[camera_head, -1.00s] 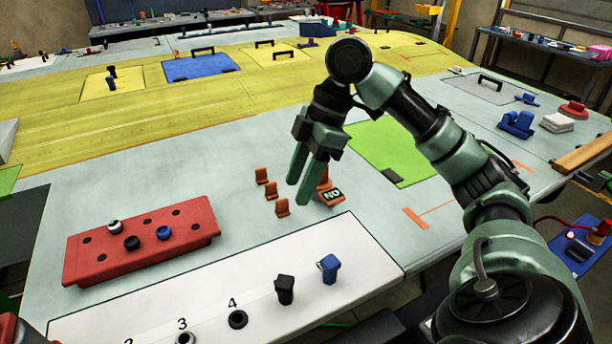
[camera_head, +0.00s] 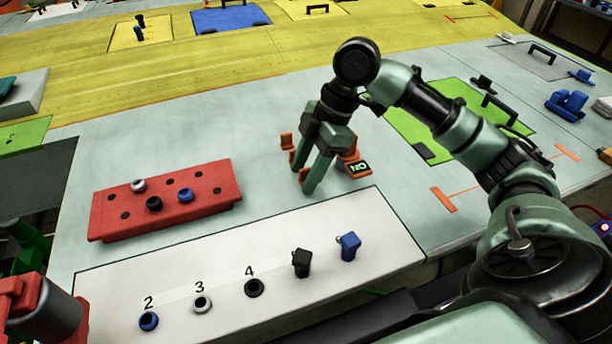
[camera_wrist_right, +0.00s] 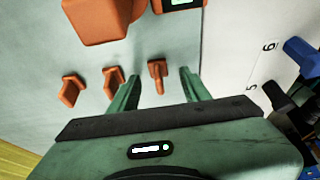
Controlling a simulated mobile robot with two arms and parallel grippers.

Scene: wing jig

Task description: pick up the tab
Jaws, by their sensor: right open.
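Three small orange tabs stand on the pale table. In the right wrist view, one tab (camera_wrist_right: 157,76) is between my right gripper's fingertips (camera_wrist_right: 160,77), with space on both sides. The middle tab (camera_wrist_right: 113,82) is just left of the left finger, and another tab (camera_wrist_right: 71,91) is further left. In the head view my right gripper (camera_head: 308,180) points down, open, over the row. Its fingers partly hide the nearest tab, while the far tab (camera_head: 287,140) shows behind them. I cannot tell the fingertips' exact height.
An orange block with a "NO" display (camera_head: 358,169) stands close right of the gripper. A red holed block (camera_head: 215,181) is to the left. A white numbered board (camera_head: 120,285) lies in front, with rings and black and blue pegs. A green panel (camera_head: 400,122) lies behind right.

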